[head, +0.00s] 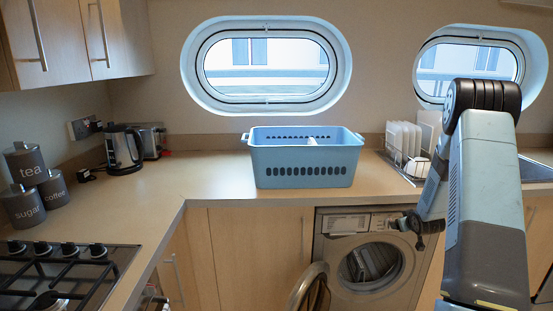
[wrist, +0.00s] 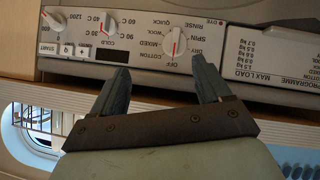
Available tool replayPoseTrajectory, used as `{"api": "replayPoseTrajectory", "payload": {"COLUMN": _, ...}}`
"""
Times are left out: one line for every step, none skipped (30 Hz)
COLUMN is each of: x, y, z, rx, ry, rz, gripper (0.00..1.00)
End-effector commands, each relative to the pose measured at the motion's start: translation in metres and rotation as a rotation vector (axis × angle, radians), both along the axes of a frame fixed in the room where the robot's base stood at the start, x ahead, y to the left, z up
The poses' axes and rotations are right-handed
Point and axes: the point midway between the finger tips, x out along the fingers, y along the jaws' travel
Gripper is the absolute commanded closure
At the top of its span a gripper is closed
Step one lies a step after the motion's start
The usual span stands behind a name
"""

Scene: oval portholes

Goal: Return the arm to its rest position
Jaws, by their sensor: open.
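My arm (head: 487,200) stands at the right of the head view, bent at a high elbow, with its forearm hanging down in front of the counter. My gripper (head: 420,240) is low, in front of the upper right part of the washing machine (head: 335,250). In the wrist view my gripper (wrist: 161,68) has its two fingers spread apart with nothing between them. The machine's control panel (wrist: 140,32) appears upside down just beyond the fingertips. I cannot tell whether they touch it.
The washing machine's round door (head: 310,288) hangs open to the left. A blue basket (head: 305,160) stands on the counter (head: 215,185) above. A dish rack (head: 405,155) with white plates is behind my arm. A hob (head: 65,270) is at the lower left. The floor is mostly out of view.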

Motion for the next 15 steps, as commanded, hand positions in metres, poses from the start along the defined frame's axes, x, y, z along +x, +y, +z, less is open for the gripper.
{"api": "replayPoseTrajectory", "payload": {"x": -0.001, "y": 0.006, "z": 0.02, "rx": -0.005, "ry": 0.004, "rz": -0.006, "gripper": 0.23}}
{"api": "replayPoseTrajectory", "payload": {"x": -0.002, "y": 0.009, "z": 0.03, "rx": -0.006, "ry": 0.012, "rz": -0.01, "gripper": 0.23}}
{"api": "replayPoseTrajectory", "payload": {"x": -0.005, "y": 0.013, "z": 0.042, "rx": -0.006, "ry": 0.021, "rz": -0.017, "gripper": 0.23}}
{"api": "replayPoseTrajectory", "payload": {"x": -0.007, "y": 0.017, "z": 0.051, "rx": -0.008, "ry": 0.026, "rz": -0.022, "gripper": 0.23}}
{"api": "replayPoseTrajectory", "payload": {"x": -0.009, "y": 0.02, "z": 0.06, "rx": -0.008, "ry": 0.033, "rz": -0.027, "gripper": 0.23}}
{"api": "replayPoseTrajectory", "payload": {"x": -0.012, "y": 0.025, "z": 0.072, "rx": -0.009, "ry": 0.042, "rz": -0.033, "gripper": 0.23}}
{"api": "replayPoseTrajectory", "payload": {"x": -0.015, "y": 0.028, "z": 0.081, "rx": -0.009, "ry": 0.048, "rz": -0.037, "gripper": 0.23}}
{"api": "replayPoseTrajectory", "payload": {"x": -0.018, "y": 0.032, "z": 0.09, "rx": -0.009, "ry": 0.054, "rz": -0.042, "gripper": 0.23}}
{"api": "replayPoseTrajectory", "payload": {"x": -0.022, "y": 0.036, "z": 0.102, "rx": -0.009, "ry": 0.062, "rz": -0.049, "gripper": 0.23}}
{"api": "replayPoseTrajectory", "payload": {"x": -0.025, "y": 0.04, "z": 0.11, "rx": -0.009, "ry": 0.069, "rz": -0.054, "gripper": 0.23}}
{"api": "replayPoseTrajectory", "payload": {"x": -0.029, "y": 0.044, "z": 0.119, "rx": -0.007, "ry": 0.074, "rz": -0.058, "gripper": 0.23}}
{"api": "replayPoseTrajectory", "payload": {"x": -0.034, "y": 0.049, "z": 0.13, "rx": -0.007, "ry": 0.082, "rz": -0.064, "gripper": 0.23}}
{"api": "replayPoseTrajectory", "payload": {"x": -0.038, "y": 0.053, "z": 0.138, "rx": -0.006, "ry": 0.089, "rz": -0.069, "gripper": 0.23}}
{"api": "replayPoseTrajectory", "payload": {"x": -0.042, "y": 0.057, "z": 0.146, "rx": -0.005, "ry": 0.095, "rz": -0.074, "gripper": 0.23}}
{"api": "replayPoseTrajectory", "payload": {"x": -0.048, "y": 0.062, "z": 0.156, "rx": -0.002, "ry": 0.102, "rz": -0.081, "gripper": 0.23}}
